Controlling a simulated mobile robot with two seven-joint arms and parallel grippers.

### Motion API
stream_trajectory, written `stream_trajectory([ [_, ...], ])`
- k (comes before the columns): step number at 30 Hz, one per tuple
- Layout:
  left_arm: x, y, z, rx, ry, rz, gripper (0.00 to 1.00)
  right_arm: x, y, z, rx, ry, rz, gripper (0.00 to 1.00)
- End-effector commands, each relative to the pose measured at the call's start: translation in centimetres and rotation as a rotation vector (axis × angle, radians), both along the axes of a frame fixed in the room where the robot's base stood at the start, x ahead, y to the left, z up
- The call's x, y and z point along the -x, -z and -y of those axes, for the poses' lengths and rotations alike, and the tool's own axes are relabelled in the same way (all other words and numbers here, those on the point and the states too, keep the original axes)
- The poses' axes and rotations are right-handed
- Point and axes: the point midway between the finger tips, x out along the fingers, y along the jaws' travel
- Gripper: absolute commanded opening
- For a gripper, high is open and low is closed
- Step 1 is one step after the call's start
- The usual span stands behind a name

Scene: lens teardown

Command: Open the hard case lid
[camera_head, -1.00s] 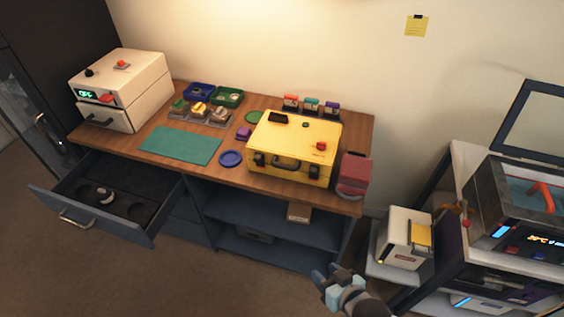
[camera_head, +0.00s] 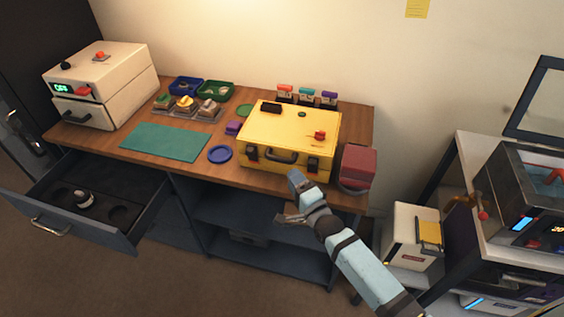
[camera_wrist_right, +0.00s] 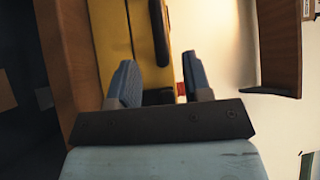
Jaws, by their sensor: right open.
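The yellow hard case (camera_head: 290,130) stands on the wooden bench with its lid closed. Its front has a dark handle (camera_head: 282,156) and two dark latches, a left one (camera_head: 251,154) and a right one (camera_head: 313,164). A small red part (camera_head: 320,135) sits on the lid. My right gripper (camera_head: 294,179) is just in front of the case, below the handle and right latch. In the right wrist view my right gripper (camera_wrist_right: 161,82) is open, with the yellow case (camera_wrist_right: 112,35) beyond its fingers. I cannot tell whether it touches the case. My left gripper is not in view.
A red box (camera_head: 358,163) stands close to the right of the case. A blue round dish (camera_head: 220,154) and purple block (camera_head: 233,128) lie to its left. An open drawer (camera_head: 120,232) juts out at left. A rack (camera_head: 490,215) with devices stands right.

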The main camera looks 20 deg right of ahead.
Motion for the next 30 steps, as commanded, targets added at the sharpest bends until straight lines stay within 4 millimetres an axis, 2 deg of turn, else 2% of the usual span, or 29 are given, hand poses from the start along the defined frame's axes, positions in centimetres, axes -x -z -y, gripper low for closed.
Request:
stream_trajectory([
  [3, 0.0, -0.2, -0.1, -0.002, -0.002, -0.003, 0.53, -2.7, -0.5, -0.6, -0.001, 0.0, 0.001, 0.45],
  [9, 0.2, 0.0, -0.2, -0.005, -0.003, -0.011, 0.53, -5.8, -0.8, -1.2, 0.0, 0.0, -0.001, 0.45],
  [15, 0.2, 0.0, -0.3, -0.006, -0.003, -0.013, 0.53, -7.1, -0.8, -1.5, 0.001, 0.0, -0.002, 0.45],
  [23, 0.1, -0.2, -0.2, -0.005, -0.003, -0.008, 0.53, -7.2, -0.8, -1.5, 0.001, -0.001, -0.002, 0.45],
  [24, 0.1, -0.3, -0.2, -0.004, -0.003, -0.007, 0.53, -7.2, -0.8, -1.5, 0.001, -0.001, -0.002, 0.43],
  [30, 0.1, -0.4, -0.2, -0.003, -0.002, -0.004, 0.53, -7.2, -0.8, -1.5, 0.001, -0.001, -0.002, 0.0],
])
